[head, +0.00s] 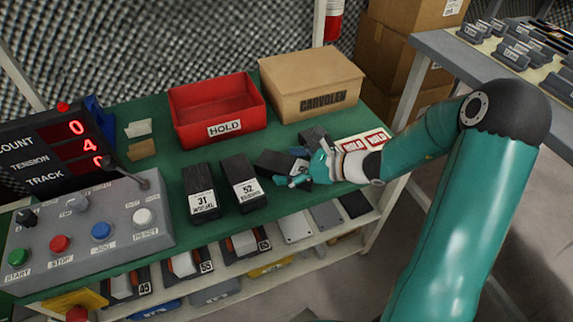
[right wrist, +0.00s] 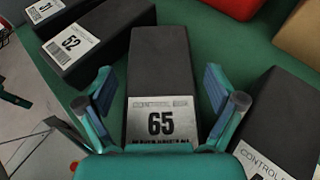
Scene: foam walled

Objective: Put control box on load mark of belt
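A black control box with a white label reading 65 (right wrist: 158,60) lies on the green table top (head: 165,172). In the head view this box (head: 272,161) lies partly behind my right gripper (head: 293,171). My right gripper (right wrist: 163,92) is open, with one finger on each side of box 65 and a gap on both sides. Black control boxes 31 (head: 203,190) and 52 (head: 243,182) lie to its left. Another black control box (head: 313,137) lies behind my gripper, partly hidden. My left gripper is not in view. I cannot make out a belt or load mark.
A red HOLD bin (head: 186,125) and a cardboard carton (head: 291,104) stand at the back of the table. A grey button panel (head: 90,232) and a red-digit display (head: 45,160) stand left. A lower shelf (head: 285,258) holds several parts. A side table (head: 445,46) stands at right.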

